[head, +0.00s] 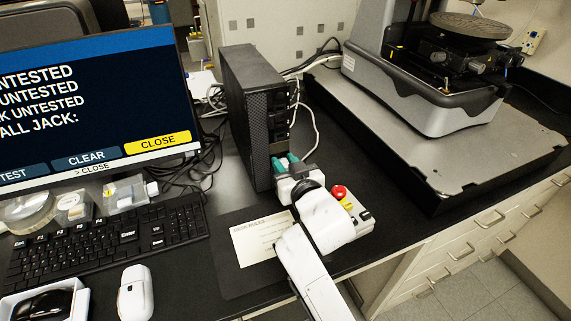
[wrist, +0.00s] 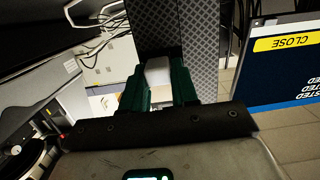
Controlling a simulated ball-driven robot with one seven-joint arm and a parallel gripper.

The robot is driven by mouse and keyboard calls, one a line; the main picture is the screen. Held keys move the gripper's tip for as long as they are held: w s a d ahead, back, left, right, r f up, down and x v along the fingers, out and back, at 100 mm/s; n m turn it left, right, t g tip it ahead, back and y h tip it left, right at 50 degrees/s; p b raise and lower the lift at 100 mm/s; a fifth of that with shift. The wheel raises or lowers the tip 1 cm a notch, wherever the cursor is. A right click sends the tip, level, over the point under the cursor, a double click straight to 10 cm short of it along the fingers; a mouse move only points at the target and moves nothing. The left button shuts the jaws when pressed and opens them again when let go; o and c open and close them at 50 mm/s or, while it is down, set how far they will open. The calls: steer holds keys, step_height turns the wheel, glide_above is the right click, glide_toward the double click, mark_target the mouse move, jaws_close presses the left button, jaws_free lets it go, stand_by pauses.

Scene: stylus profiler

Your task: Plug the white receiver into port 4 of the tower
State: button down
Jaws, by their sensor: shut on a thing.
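In the wrist view my gripper (wrist: 160,85) is shut on the white receiver (wrist: 158,70), a small pale block between the two green fingers. The receiver is hidden in the head view. I cannot make out port 4 or any port number, nor whether the receiver touches the tower.
The monitor (head: 95,90), keyboard (head: 105,240) and white mouse (head: 135,292) are on the left. Pale cables (head: 312,118) hang beside the tower. A box with a red button (head: 339,192) sits right of my gripper. The profiler's grey base (head: 440,135) fills the right.

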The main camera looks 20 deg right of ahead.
stand_by(0.6)
steer(key=shift+s+p, duration=0.4)
steer(key=shift+s, duration=0.6)
steer(key=c, duration=1.5)
jaws_free()
jaws_close()
steer(key=shift+w, duration=0.7)
steer(key=shift+w+b, duration=0.35)
